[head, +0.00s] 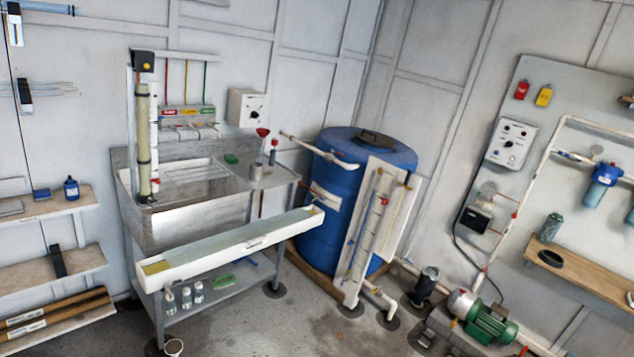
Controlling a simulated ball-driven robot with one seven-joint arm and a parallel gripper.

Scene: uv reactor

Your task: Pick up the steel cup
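A small grey, cup-like vessel (256,172) stands on the right drainboard of the steel sink bench (205,222); it may be the steel cup, but it is too small to be sure. A red-topped funnel (262,133) and a red-capped tube (273,152) rise at or beside it; I cannot tell whether they stand in it. My gripper is not in view.
A long white trough (235,246) runs along the bench front. A blue barrel (340,200) stands right of the bench, with a leaning pipe panel (378,228) before it. A green pump (490,325) is at lower right. Shelves (45,207) line the left. Grey floor (285,325) is open in front.

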